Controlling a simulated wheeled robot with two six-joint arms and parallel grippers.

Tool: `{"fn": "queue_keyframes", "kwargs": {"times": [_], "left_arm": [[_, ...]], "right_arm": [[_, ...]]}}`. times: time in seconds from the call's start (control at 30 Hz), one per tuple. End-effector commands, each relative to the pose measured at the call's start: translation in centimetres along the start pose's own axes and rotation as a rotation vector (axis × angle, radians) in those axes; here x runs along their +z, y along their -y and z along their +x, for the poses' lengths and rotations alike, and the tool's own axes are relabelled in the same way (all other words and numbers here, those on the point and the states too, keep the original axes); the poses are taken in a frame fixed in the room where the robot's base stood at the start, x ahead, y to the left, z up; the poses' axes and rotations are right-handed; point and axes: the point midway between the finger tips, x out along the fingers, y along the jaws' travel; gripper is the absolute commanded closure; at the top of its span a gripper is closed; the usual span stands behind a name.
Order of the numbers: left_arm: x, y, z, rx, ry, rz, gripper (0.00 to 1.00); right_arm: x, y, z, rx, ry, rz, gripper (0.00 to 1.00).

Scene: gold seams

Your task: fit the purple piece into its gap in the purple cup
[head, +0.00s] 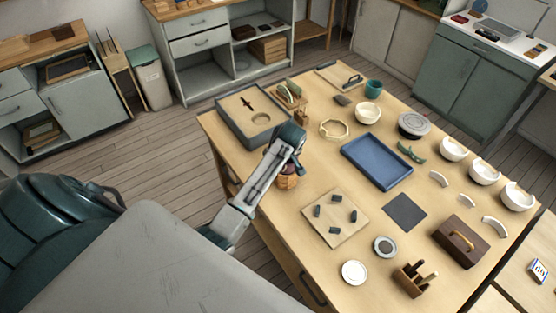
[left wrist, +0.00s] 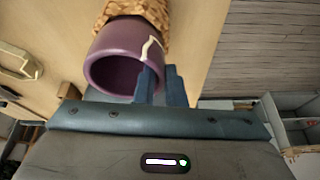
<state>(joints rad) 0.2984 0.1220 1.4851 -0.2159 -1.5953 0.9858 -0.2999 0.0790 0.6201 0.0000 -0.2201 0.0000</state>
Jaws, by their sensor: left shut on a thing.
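The purple cup (left wrist: 112,48) is seen mouth-on in the left wrist view, with a woven tan holder (left wrist: 140,12) around its far part. In the head view the woven holder (head: 288,182) stands near the table's left edge, and the cup is mostly hidden by my arm. My left gripper (left wrist: 162,75) is at the cup's rim, one finger inside the mouth and one outside. It is shut on the purple piece (left wrist: 158,58), mostly hidden between the fingers. A pale jagged seam line runs beside it on the wall. I cannot tell whether it is fully seated. My right gripper is not seen.
A grey sand box (head: 233,123) stands behind the left arm, and a small wooden stand (head: 302,118) is close by. A blue tray (head: 350,151) and a board with dark blocks (head: 336,228) lie to the right. White bowls and curved shards are farther right.

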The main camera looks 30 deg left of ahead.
Motion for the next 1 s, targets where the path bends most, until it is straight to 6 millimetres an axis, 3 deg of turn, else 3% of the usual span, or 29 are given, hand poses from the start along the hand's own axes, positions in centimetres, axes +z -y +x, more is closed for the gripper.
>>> {"fn": "queue_keyframes", "kwargs": {"times": [0.47, 0.5, 0.6, 0.8, 0.83, 0.93, 1.0], "left_arm": [[0.07, -0.01, 0.16, 0.000, 0.000, 0.000, 1.00], [0.07, 0.00, 0.16, 0.000, 0.000, 0.000, 0.86], [0.08, 0.00, 0.16, 0.000, 0.000, 0.000, 0.67], [0.07, 0.00, 0.16, 0.000, 0.000, 0.000, 0.65], [0.08, 0.00, 0.17, 0.000, 0.000, 0.000, 0.63], [0.08, 0.00, 0.17, 0.000, 0.000, 0.000, 0.43], [0.07, 0.00, 0.16, 0.000, 0.000, 0.000, 0.43]], "right_arm": [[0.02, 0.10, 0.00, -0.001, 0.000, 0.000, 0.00], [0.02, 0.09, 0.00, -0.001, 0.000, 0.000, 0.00], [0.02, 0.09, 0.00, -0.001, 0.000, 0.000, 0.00], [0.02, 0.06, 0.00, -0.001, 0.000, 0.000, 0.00], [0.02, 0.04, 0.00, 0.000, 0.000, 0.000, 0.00], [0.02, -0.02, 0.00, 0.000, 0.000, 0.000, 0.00], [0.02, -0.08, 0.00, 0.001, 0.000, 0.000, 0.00]]}}
